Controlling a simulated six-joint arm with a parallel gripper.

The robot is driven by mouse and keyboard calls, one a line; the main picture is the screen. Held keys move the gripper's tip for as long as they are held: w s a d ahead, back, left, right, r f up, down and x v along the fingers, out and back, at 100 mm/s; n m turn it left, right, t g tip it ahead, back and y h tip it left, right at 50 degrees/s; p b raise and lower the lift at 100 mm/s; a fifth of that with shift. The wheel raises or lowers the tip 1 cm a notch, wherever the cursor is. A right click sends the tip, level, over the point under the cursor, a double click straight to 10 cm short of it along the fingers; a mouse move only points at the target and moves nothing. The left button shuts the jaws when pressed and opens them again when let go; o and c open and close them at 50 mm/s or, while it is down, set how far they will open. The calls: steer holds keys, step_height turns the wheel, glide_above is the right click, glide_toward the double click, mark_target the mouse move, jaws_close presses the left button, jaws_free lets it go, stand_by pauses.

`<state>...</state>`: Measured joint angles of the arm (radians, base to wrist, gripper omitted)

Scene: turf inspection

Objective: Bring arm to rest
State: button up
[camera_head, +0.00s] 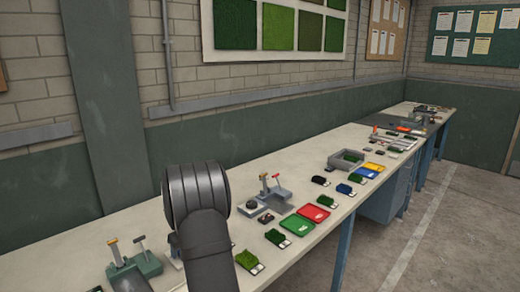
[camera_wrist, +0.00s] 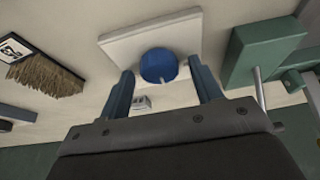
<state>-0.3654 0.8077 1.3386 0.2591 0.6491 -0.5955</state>
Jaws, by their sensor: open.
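My gripper (camera_wrist: 164,84) shows in the wrist view with its two blue fingers spread apart. A round blue knob-like piece (camera_wrist: 158,65) on a white square plate (camera_wrist: 118,44) appears between and beyond the fingertips, with gaps on both sides. I cannot tell how far it is from the fingers. In the head view my dark arm stands over the near part of the bench, and my gripper is hidden there.
A long pale bench (camera_head: 305,165) runs along the wall. It carries turf samples (camera_head: 277,237), a red tray (camera_head: 313,213), a green tray (camera_head: 297,224), a grey lever device (camera_head: 270,195) and a green device (camera_head: 133,272). A tan-bristled sample (camera_wrist: 45,75) lies left in the wrist view.

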steer(key=shift+s+a+m+t+h, duration=0.1)
steer(key=shift+m+t+h, duration=0.3)
steer(key=shift+m, duration=1.1)
steer(key=shift+a+m+t+h, duration=0.15)
steer(key=shift+m+h, duration=0.45)
steer(key=shift+m, duration=0.9)
steer(key=shift+v, duration=0.8)
steer(key=shift+f, duration=0.1)
steer(key=shift+w+f, duration=0.3)
steer(key=shift+f, duration=0.35)
steer(key=shift+w, duration=0.1)
steer(key=shift+d+n+g+y, duration=0.1)
steer(key=shift+n+g+y, duration=0.25)
steer(key=shift+n, duration=0.9)
steer(key=shift+d+n+g+y, duration=0.1)
steer(key=shift+n+y, duration=0.35)
steer(key=shift+n, duration=0.8)
steer(key=shift+a, duration=0.1)
